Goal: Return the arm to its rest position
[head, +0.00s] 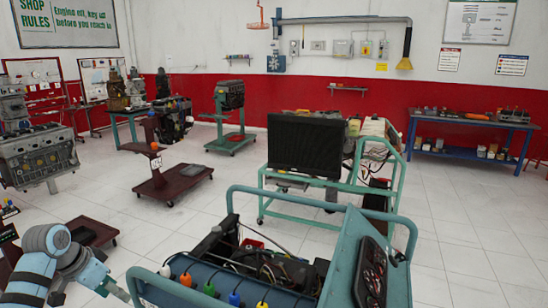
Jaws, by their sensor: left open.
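My left arm (35,270) comes in from the lower left corner in the head view, with light blue and grey links bent at a joint. My left gripper (118,291) is at the bottom edge, small and partly cut off. It is open, and I see nothing held in it. It is just left of the near teal engine trainer (375,228); I cannot tell the exact gap. My right gripper is out of view.
The near trainer has a blue panel with coloured caps (208,287) and a gauge panel (371,275). A radiator trainer (305,146) stands behind it. A red stand (172,185) and an engine (38,155) are at left. Floor at right is clear.

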